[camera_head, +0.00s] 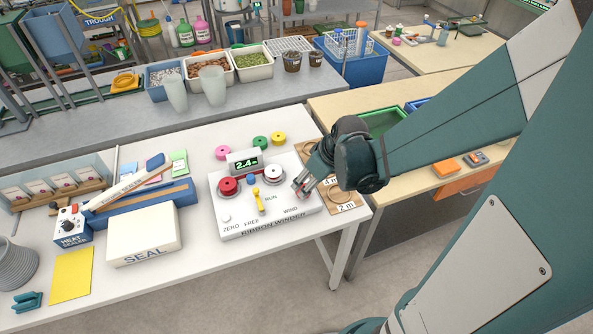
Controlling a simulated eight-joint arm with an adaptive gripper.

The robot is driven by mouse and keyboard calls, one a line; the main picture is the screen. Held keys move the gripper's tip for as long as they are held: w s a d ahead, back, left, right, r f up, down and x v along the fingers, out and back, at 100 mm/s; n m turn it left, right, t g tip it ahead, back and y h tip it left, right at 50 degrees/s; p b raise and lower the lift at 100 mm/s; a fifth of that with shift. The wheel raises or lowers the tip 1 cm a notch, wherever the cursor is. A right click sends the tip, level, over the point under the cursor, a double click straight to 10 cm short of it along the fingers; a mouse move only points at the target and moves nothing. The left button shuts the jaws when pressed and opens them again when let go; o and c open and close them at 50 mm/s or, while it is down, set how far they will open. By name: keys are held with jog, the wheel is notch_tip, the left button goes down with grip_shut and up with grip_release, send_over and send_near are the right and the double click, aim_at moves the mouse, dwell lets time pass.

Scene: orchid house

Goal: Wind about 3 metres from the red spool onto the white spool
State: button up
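The ribbon winder (238,220) is a white box on the white table, with a display (245,163) reading about 2.4. The red spool (229,188) sits on its left part and the white spool (273,175) on its right part. A yellow lever (259,203) stands between the FREE and RUN labels. A knob (226,218) is near ZERO. My gripper (301,190) is low at the winder's right end, beside the white spool and just above the WIND label. Its fingertips are small here; I cannot tell whether they are closed on anything.
Pink (222,152), green (260,142) and yellow (278,138) spools stand behind the winder. A wooden board (347,196) marked 2 m and 4 m lies right of it. The heat sealer (71,224) and white SEAL box (145,236) stand left. The table's front edge is close.

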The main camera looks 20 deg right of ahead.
jog(key=shift+b+x, duration=0.4)
jog(key=shift+x, duration=2.15)
jog(key=c, duration=0.9)
